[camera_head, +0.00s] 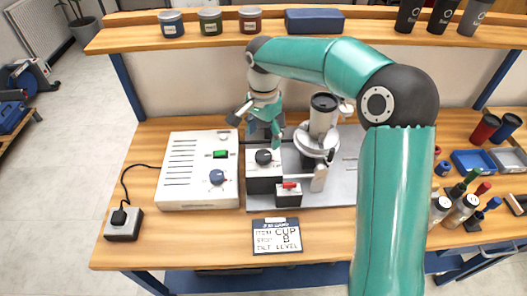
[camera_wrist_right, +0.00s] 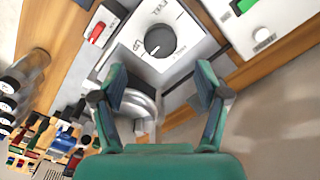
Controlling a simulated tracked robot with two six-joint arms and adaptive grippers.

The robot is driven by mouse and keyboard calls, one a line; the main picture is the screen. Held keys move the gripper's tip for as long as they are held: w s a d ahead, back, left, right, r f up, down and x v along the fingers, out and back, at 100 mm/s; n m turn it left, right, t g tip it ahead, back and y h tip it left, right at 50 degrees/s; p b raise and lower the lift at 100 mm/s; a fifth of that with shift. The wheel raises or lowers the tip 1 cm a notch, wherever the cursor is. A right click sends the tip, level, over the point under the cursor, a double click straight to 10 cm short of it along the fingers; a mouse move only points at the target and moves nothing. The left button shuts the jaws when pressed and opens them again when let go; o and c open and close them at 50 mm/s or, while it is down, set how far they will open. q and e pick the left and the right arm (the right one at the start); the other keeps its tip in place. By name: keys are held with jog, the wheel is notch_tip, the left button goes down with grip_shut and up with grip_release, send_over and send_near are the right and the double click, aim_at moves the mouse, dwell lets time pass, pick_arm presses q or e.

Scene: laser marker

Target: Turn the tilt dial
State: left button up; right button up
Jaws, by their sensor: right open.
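The tilt dial (camera_head: 264,157) is a round black knob with a pale pointer line, on top of a white and black box (camera_head: 265,184). In the right wrist view the dial (camera_wrist_right: 160,40) sits on a white panel with printed marks, one reading UP. My right gripper (camera_head: 262,128) is just behind the dial in the head view, pointing down. In the wrist view its fingers (camera_wrist_right: 162,88) are spread and empty, and the dial shows beyond the fingertips, apparently untouched. My left gripper is not in view.
A white control unit (camera_head: 185,190) with a green switch (camera_head: 221,154) and blue knob (camera_head: 217,177) stands left. A red switch (camera_head: 290,185) is in front of the dial. A silver cup (camera_head: 322,118) stands close right.

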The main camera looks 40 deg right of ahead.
aim_at(263, 155)
notch_tip(263, 155, down, 7)
jog(key=shift+f, duration=0.2)
jog(key=c, duration=1.2)
